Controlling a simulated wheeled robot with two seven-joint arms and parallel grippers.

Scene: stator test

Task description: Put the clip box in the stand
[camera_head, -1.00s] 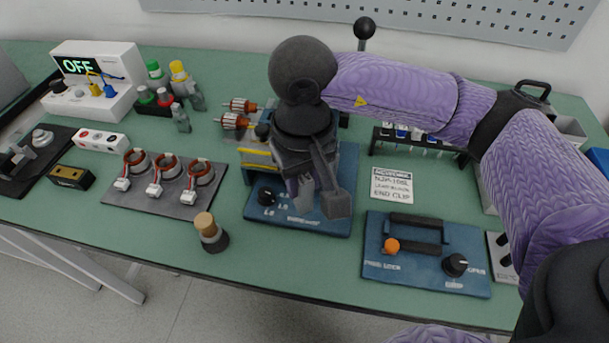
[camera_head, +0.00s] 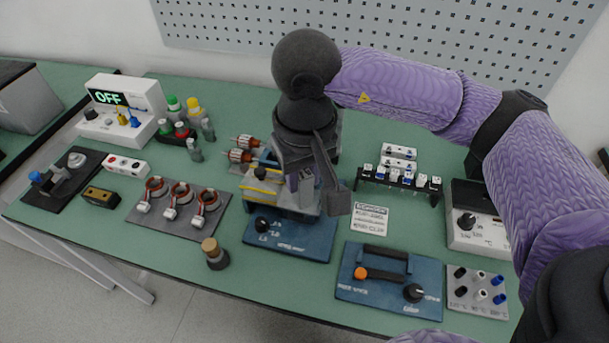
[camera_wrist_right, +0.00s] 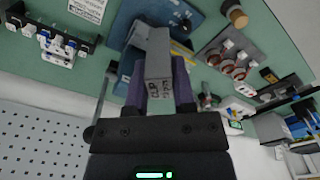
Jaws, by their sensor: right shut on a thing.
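The clip box (camera_wrist_right: 158,75) is a grey block with dark lettering, held between the purple fingers of my right gripper (camera_wrist_right: 160,95) in the right wrist view. In the head view my right gripper (camera_head: 308,190) points down over a blue-based fixture (camera_head: 290,240) with a grey upper body and a black knob, which looks like the stand. The box's far end is close to the grey part of this fixture; I cannot tell whether they touch. The gripper hides much of the fixture's upper part. My left gripper is not in view.
A black rack (camera_head: 402,183) of white and blue parts and a label card (camera_head: 370,219) are to the right. A blue press board (camera_head: 390,284) with an orange knob is in front. A wooden-topped stamp (camera_head: 213,253) and a coil tray (camera_head: 178,207) are left.

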